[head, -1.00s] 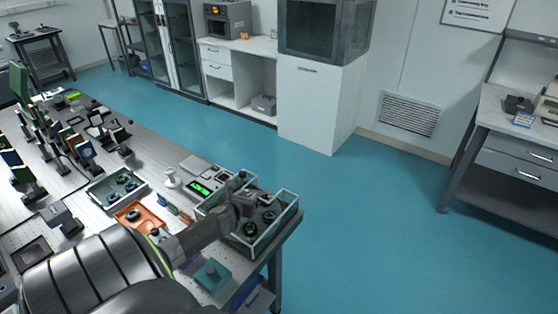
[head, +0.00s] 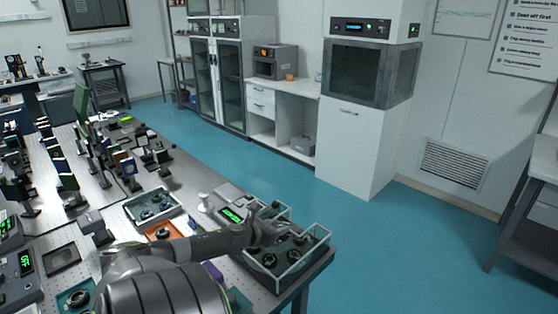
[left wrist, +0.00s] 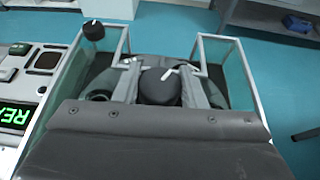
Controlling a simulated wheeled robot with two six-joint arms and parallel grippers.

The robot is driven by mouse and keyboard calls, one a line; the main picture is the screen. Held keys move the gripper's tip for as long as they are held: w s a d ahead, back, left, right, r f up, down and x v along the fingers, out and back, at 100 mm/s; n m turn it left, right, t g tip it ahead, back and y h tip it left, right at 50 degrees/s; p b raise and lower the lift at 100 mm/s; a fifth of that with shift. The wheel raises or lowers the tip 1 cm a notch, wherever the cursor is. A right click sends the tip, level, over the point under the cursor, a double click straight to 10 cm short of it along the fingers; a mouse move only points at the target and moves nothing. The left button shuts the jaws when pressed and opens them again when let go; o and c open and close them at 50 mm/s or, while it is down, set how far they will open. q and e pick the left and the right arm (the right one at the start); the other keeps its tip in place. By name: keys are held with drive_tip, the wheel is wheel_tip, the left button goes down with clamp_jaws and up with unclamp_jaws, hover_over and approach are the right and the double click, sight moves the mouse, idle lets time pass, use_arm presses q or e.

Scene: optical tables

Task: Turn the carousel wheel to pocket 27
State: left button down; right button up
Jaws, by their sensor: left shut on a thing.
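My left gripper (head: 262,234) reaches over a clear-walled tray (head: 292,266) at the table's corner. In the left wrist view its grey fingers (left wrist: 160,88) close on both sides of a black round part (left wrist: 158,86), and the gripper is shut on it. A white pointer-like bar shows at the part's far edge. The gripper body hides the part's lower side. I cannot make out a wheel with pocket numbers, nor any 27. A box with a green lit display (head: 232,214) stands beside the tray; the display (left wrist: 15,115) is partly cut off in the left wrist view. My right gripper is not in view.
Another tray (head: 152,206) with dark parts and an orange tray (head: 163,231) lie to the left. Several optic mounts (head: 66,180) crowd the table's far left. The blue floor (head: 400,250) right of the table is clear.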

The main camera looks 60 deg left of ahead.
use_arm(q)
drive_tip(key=shift+f+m+h+b, duration=0.2)
drive_tip(key=shift+m+h+b, duration=0.15)
drive_tip(key=shift+b, duration=0.2)
drive_tip(key=m+h+b, duration=0.1)
drive_tip(key=h+b, duration=0.1)
drive_tip(key=b, duration=0.1)
drive_tip(key=shift+m, duration=0.35)
drive_tip(key=m+h+b, duration=0.2)
drive_tip(key=shift+h+b, duration=0.3)
drive_tip(key=shift+h, duration=0.05)
drive_tip(key=shift+m+h+b, duration=0.5)
drive_tip(key=shift+r, duration=0.1)
drive_tip(key=shift+s, duration=0.1)
drive_tip(key=c, duration=0.9)
unclamp_jaws()
drive_tip(key=shift+r, duration=0.1)
